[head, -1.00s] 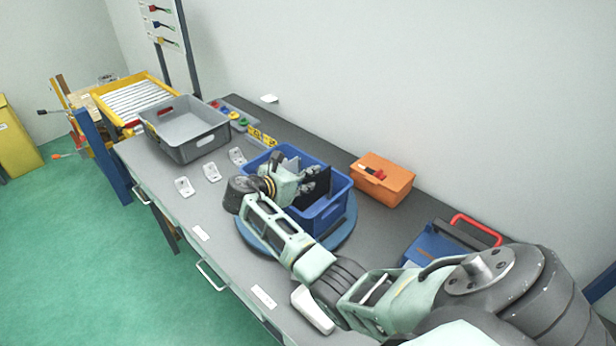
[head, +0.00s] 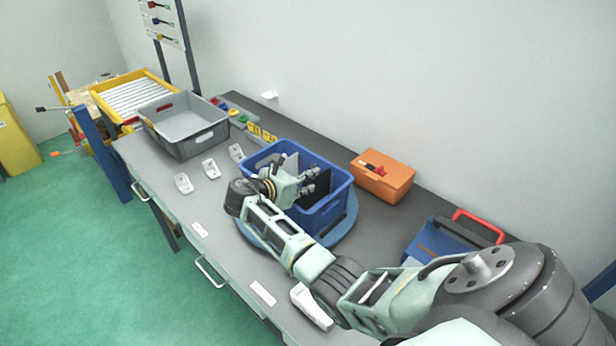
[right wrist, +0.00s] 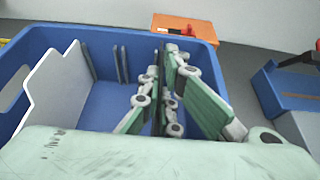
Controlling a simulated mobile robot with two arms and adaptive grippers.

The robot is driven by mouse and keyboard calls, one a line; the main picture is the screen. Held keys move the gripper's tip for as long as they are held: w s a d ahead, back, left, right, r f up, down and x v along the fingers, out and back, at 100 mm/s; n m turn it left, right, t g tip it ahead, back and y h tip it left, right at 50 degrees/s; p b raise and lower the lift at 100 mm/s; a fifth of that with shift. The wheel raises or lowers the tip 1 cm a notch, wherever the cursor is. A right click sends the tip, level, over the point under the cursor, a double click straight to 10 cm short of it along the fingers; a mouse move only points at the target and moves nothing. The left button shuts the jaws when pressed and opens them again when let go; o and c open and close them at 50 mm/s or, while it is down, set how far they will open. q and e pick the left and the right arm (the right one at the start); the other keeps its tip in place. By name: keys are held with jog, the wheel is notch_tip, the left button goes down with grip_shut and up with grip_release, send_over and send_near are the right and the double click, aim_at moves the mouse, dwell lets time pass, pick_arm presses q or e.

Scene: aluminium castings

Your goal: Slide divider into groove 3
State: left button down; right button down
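A blue crate (head: 336,212) stands on the bench on a round blue base (head: 345,232). My right gripper (head: 311,181) reaches into its top. In the right wrist view its fingers (right wrist: 162,92) stand on both sides of a thin dark divider (right wrist: 161,68), seen nearly edge-on, and appear closed on it. The dark divider (head: 320,190) is upright inside the crate; its lower edge is hidden, so I cannot tell whether it sits in a groove. A light grey divider (right wrist: 52,88) stands at the left in the crate. Ribs (right wrist: 121,64) show on the far wall. My left gripper is not in view.
An orange box (head: 383,180) stands behind the crate, and a blue box with a red handle (head: 450,240) to its right. Several white castings (head: 211,169) lie to the left, before a grey bin (head: 195,142). A wall bounds the bench behind.

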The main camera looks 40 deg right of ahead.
jog(key=shift+f, duration=0.45)
jog(key=c, duration=2.5)
grip_release()
jog(key=o, duration=0.6)
jog(key=shift+f, duration=0.1)
jog(key=shift+o, duration=0.2)
jog(key=shift+s+a+f, duration=0.1)
jog(key=w+v, duration=0.1)
jog(key=v, duration=1.1)
jog(key=shift+s+r, duration=0.25)
jog(key=shift+s, duration=0.1)
